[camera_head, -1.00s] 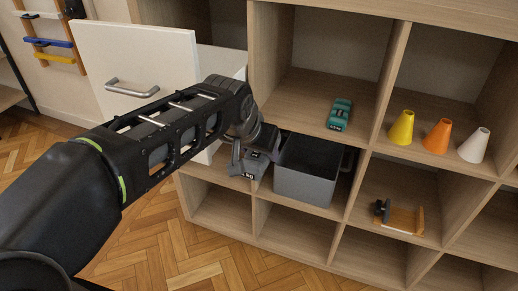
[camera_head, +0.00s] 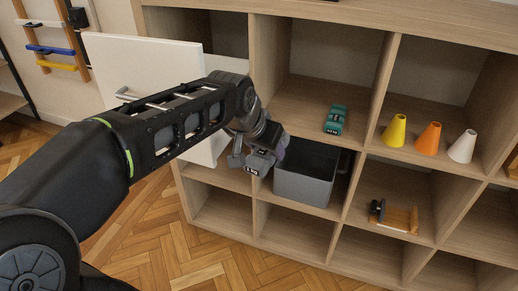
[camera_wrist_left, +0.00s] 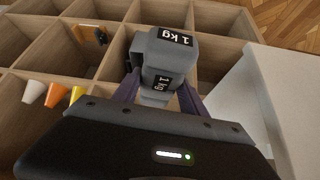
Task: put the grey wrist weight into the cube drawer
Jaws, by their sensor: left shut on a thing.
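The grey wrist weight (camera_head: 260,161), with black "1 kg" labels, is held between the fingers of my left gripper (camera_head: 258,146). In the left wrist view the weight (camera_wrist_left: 165,60) sits between the dark purple fingers (camera_wrist_left: 160,100). The cube drawer (camera_head: 160,66), with a white front and metal handle, stands pulled out at the left of the shelf. My left forearm covers part of its front and handle, and its inside is hidden in the head view. The weight is right of the drawer, in front of the shelf. In the left wrist view the white drawer (camera_wrist_left: 275,90) is at the right. My right gripper is out of view.
A grey open bin (camera_head: 305,180) sits in the cube right beside the weight. A teal weight (camera_head: 335,119) lies in the cube above. Yellow (camera_head: 395,131), orange (camera_head: 428,138) and white (camera_head: 462,147) cones stand farther right. A wooden item (camera_head: 394,217) lies below them. Parquet floor is clear.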

